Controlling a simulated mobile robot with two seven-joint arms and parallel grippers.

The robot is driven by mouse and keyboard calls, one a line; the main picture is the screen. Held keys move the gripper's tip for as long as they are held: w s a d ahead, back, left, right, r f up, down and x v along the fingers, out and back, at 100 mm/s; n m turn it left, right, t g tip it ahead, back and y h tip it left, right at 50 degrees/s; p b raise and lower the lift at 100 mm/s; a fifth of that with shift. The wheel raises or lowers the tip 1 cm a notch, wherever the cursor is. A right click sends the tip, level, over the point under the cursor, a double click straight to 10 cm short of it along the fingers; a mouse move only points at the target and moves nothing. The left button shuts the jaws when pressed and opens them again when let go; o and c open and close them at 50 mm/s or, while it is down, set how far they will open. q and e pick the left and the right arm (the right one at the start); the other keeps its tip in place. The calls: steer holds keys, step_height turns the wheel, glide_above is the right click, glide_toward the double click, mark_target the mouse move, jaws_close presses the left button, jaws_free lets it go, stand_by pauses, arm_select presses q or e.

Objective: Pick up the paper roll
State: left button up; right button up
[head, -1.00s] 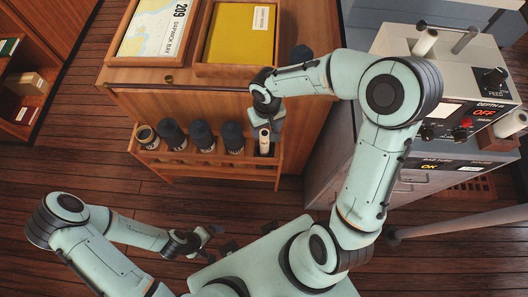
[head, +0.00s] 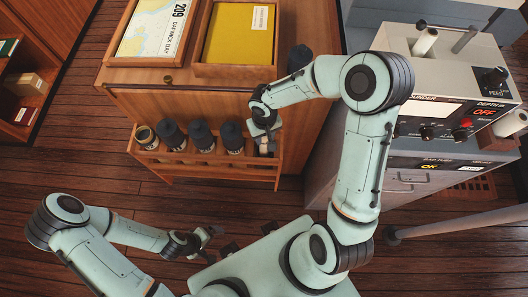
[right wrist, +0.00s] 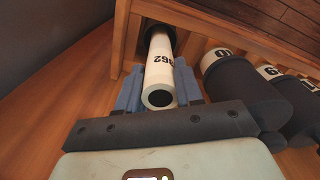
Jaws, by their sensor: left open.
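The paper roll (head: 265,146), a narrow white cylinder, stands in the right end of the wooden rack. In the right wrist view the roll (right wrist: 159,70) is marked 362, and its hollow end points toward the camera; its far end goes into a dark tube opening. My right gripper (head: 266,135) is over the roll and partly hides it. Its two blue fingers (right wrist: 159,88) lie on either side of the roll, very close, seemingly with slim gaps. My left gripper (head: 203,240) is open and empty over the floor, lower left of the rack.
Several dark-capped tubes (head: 202,136) stand left of the roll in the rack (head: 220,172). A dark cap (head: 299,57) is on the cabinet beside the yellow tray (head: 238,34). The depth sounder (head: 450,75) is at right with other white rolls. The floor at left is free.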

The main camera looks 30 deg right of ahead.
jaws_close()
steer(key=shift+r, duration=0.1)
steer(key=shift+r, duration=0.55)
arm_select(q)
steer(key=w+r+p, duration=0.4)
steer(key=w+r, duration=0.1)
steer(key=shift+w+r+t, duration=0.3)
steer(key=shift+r+t, duration=0.05)
steer(key=shift+t, duration=0.05)
arm_select(e)
step_height(320, 180, up, 33)
steer(key=shift+f, duration=0.2)
